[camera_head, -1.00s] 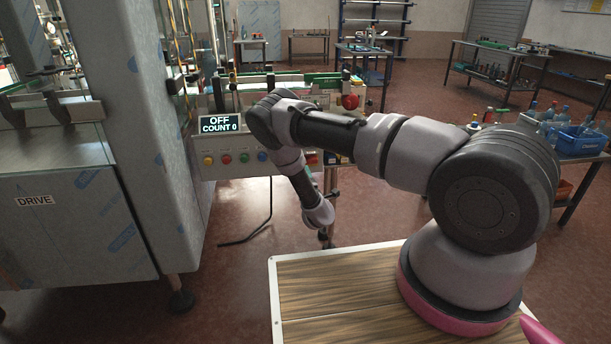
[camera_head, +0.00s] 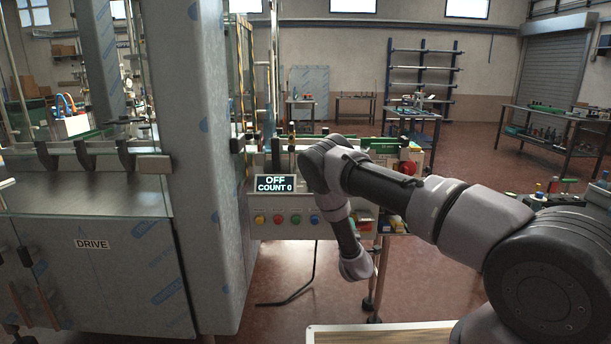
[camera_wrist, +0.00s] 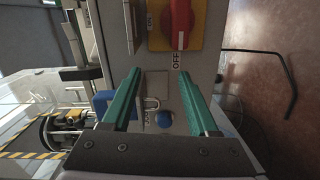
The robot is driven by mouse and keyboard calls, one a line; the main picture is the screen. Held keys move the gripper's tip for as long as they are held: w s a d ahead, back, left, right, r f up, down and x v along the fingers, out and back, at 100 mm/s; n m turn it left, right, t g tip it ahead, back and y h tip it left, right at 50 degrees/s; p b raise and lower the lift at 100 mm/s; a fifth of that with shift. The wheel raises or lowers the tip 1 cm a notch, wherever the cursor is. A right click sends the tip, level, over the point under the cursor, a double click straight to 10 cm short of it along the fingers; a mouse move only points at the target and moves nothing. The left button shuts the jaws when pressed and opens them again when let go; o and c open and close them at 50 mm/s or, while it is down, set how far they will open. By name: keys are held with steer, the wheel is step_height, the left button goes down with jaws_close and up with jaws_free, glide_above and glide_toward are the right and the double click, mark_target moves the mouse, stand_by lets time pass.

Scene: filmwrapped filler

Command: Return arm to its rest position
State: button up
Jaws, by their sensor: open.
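My arm reaches from the lower right toward the machine in the head view, bent at the elbow, with its forearm hanging down in front of the control panel. My gripper shows in the wrist view (camera_wrist: 160,82), with its two green fingers apart and nothing between them. The fingertips themselves are hidden in the head view.
The control panel (camera_head: 275,215) has a display reading OFF, COUNT 0, and several coloured buttons. A steel machine cabinet marked DRIVE (camera_head: 95,270) stands at left. A red round knob (camera_head: 407,168) sits behind my arm. Open floor (camera_head: 470,160) lies beyond, with a workbench (camera_head: 545,135) at right.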

steer(key=w+d+r+m+g+h, duration=0.15)
steer(key=r+m, duration=0.35)
steer(key=r, duration=0.5)
steer(key=w+d+r+m+g+h, duration=0.1)
steer(key=w+d+r+m+g, duration=0.3)
steer(key=r, duration=0.6)
steer(key=s+d+r+m+y, duration=0.1)
steer(key=s+r+m, duration=0.2)
steer(key=s+r, duration=0.35)
steer(key=s+r+m+y, duration=0.2)
steer(key=s+r+m, duration=0.15)
steer(key=r, duration=0.65)
steer(key=s+r+m+g+y, duration=0.1)
steer(key=s+r, duration=0.5)
steer(key=s, duration=0.2)
steer(key=s+r+m+g+y, duration=0.1)
steer(key=s+r+g, duration=0.1)
steer(key=s+r, duration=0.55)
steer(key=s+d+m+g, duration=0.1)
steer(key=s+m+g, duration=0.1)
steer(key=s, duration=2.2)
steer(key=shift+s+d+m+y, duration=0.15)
steer(key=shift+m+y, duration=0.2)
